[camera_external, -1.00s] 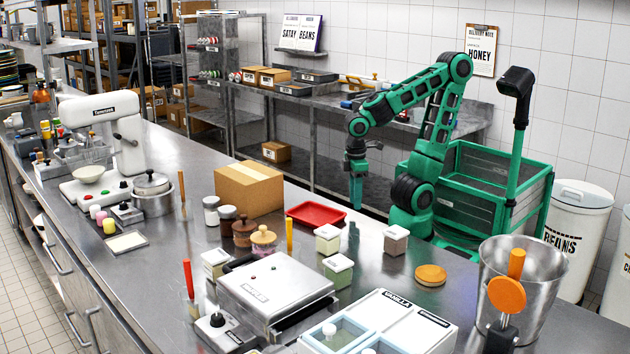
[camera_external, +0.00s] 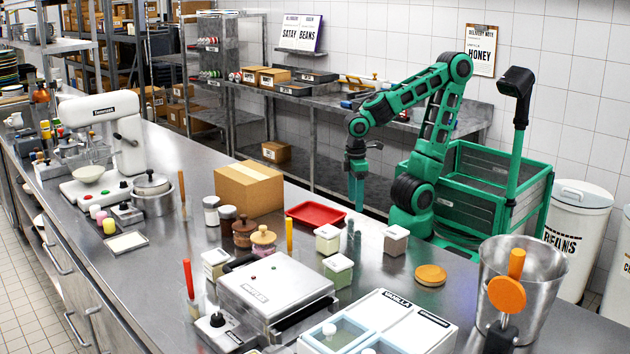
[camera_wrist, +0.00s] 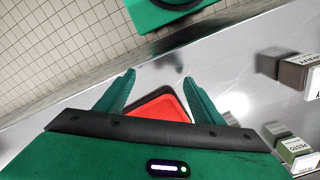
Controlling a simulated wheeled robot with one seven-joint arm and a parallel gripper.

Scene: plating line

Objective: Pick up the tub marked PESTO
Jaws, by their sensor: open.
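The tub marked PESTO (camera_wrist: 297,150) stands at the lower right of the wrist view, a squat tub with a pale label and greenish sides, partly cut by the picture edge. My gripper (camera_wrist: 158,82) is open and empty, high above the counter's far edge, with the tub off to the right of its fingers. In the external view my gripper (camera_external: 357,208) points down behind the counter tubs. Labels there are unreadable; similar pale-lidded tubs stand at the middle (camera_external: 328,239), nearer the camera (camera_external: 338,271) and to the right (camera_external: 396,240).
A red tray (camera_external: 316,213) lies left of the tubs; it shows between my fingers in the wrist view (camera_wrist: 160,106). A cardboard box (camera_external: 249,190), an orange disc (camera_external: 431,275), a steel pot (camera_external: 522,280) and a grey appliance (camera_external: 275,290) stand around. Bare counter lies between several of them.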

